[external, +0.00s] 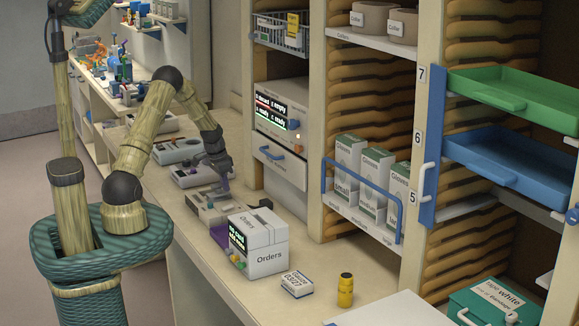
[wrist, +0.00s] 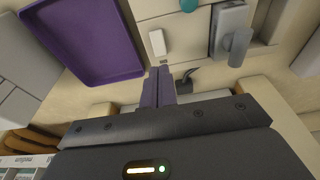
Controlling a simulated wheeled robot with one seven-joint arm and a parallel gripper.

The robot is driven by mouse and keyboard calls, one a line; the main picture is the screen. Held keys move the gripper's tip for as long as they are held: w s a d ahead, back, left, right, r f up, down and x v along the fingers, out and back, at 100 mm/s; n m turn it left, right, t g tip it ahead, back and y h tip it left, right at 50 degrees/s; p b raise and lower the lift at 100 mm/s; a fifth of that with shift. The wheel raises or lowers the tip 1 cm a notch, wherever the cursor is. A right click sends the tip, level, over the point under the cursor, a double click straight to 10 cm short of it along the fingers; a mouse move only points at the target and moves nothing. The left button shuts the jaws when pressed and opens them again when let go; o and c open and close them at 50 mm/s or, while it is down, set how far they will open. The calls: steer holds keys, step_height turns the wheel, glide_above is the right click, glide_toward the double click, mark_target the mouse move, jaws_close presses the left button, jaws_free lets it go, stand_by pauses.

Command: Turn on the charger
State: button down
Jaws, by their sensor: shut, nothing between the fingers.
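A beige device (external: 207,206) sits on the counter under my gripper (external: 222,190). I take it for the charger, though I can read no label on it. In the wrist view its beige top (wrist: 185,30) carries a small white switch (wrist: 157,42), a teal round part (wrist: 188,5) and a grey block with a knob (wrist: 230,32). My gripper (wrist: 160,72) is shut and empty, its purplish fingers pointing at the device. The fingertips are close to the white switch; I cannot tell if they touch it. A dark cable end (wrist: 187,76) lies beside the fingers.
A purple tray (wrist: 85,35) lies beside the device. A white Orders box (external: 265,245), a small labelled box (external: 296,284) and a yellow bottle (external: 345,290) stand nearer on the counter. More devices (external: 178,149) line the counter behind. Shelves with glove boxes (external: 348,165) rise at right.

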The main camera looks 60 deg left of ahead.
mark_target(231, 205)
steer(key=shift+p+x, duration=1.35)
steer(key=shift+x, duration=1.7)
